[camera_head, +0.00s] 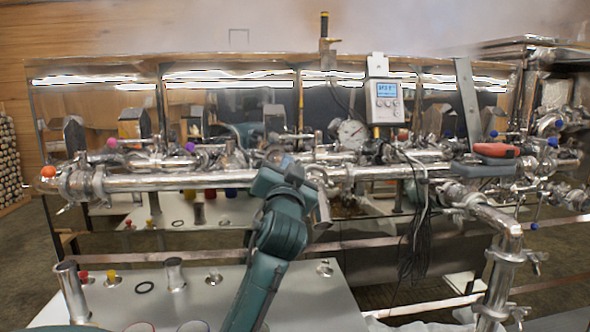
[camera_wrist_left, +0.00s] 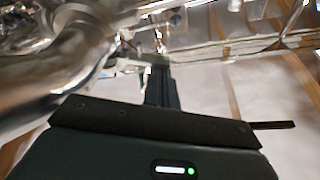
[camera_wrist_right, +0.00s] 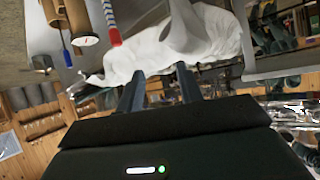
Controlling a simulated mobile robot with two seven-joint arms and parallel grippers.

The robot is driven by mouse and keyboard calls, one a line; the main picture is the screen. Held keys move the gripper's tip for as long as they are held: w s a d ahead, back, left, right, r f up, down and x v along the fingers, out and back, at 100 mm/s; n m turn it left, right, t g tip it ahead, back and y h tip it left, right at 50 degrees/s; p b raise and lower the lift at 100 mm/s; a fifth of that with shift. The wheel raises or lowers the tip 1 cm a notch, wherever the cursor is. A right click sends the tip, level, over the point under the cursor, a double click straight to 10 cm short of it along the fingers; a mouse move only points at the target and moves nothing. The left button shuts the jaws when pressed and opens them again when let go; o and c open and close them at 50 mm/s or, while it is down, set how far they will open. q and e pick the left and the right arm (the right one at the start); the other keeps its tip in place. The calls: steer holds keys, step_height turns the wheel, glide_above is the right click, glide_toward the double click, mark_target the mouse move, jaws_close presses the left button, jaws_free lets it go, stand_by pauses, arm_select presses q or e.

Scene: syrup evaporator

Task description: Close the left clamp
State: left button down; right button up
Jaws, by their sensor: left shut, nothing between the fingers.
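A shiny steel pipe (camera_head: 205,181) runs across the front of the evaporator. A ring clamp (camera_head: 99,184) sits around its left end. Another clamp-like fitting (camera_head: 319,180) is on the pipe just right of my left gripper; I cannot tell whether either clamp is open or shut. My left gripper (camera_head: 273,160) is up against the pipe's middle in the head view, hiding part of it. In the left wrist view its fingers (camera_wrist_left: 160,84) are together and empty, close to metal fittings. My right gripper (camera_wrist_right: 158,88) shows only in the right wrist view, fingers apart, empty.
A white digital display box (camera_head: 386,101) and a round dial gauge (camera_head: 351,133) stand behind the pipe. Black cables (camera_head: 416,230) hang right of my left arm. A white table (camera_head: 225,285) with short steel cups lies below. A red-handled tool (camera_head: 497,150) rests at right.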

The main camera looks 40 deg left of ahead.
arm_select(q)
steer(key=shift+s+a+f+b, duration=0.2)
steer(key=shift+f+b, duration=0.1)
steer(key=shift+f, duration=0.35)
steer(key=shift+s+a+f+b, duration=0.1)
steer(key=shift+s+f+b, duration=0.15)
steer(key=shift+f, duration=0.35)
arm_select(e)
steer(key=shift+w+d+f+m, duration=0.15)
steer(key=shift+w+f+m, duration=0.15)
steer(key=shift+f, duration=0.1)
arm_select(q)
steer(key=shift+f, duration=0.1)
steer(key=shift+n, duration=0.3)
arm_select(e)
steer(key=shift+s, duration=0.1)
